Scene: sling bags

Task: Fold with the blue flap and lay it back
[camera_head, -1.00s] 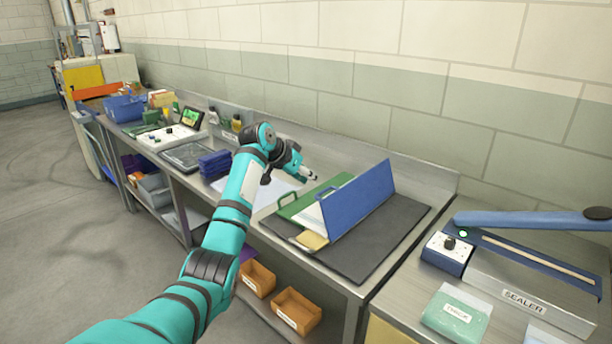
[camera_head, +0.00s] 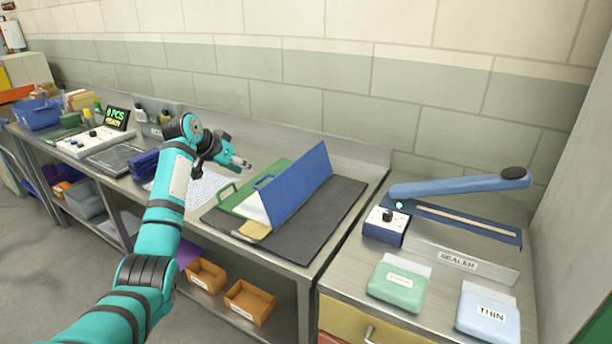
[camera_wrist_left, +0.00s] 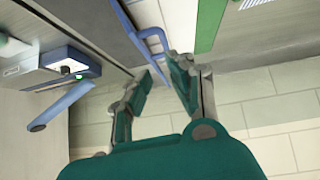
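The blue flap (camera_head: 298,185) stands up at a slant on the dark mat (camera_head: 325,210), with a blue handle (camera_head: 263,181) at its left edge. The green flap (camera_head: 258,188) lies low to its left, with its own handle (camera_head: 228,191). White material (camera_head: 253,209) and a yellowish piece (camera_head: 254,230) show at the base between them. My left gripper (camera_head: 246,164) is open and empty, above and left of the blue handle. In the left wrist view, the blue handle (camera_wrist_left: 150,42) lies just beyond the parted fingertips (camera_wrist_left: 165,66). My right gripper is not in view.
A sealer with a raised blue arm (camera_head: 455,185) stands on the right-hand bench, beside a green packet (camera_head: 398,285) and a pale blue packet (camera_head: 487,312). Blue items (camera_head: 145,163) and a control box (camera_head: 95,142) sit left along the bench. A wall runs behind.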

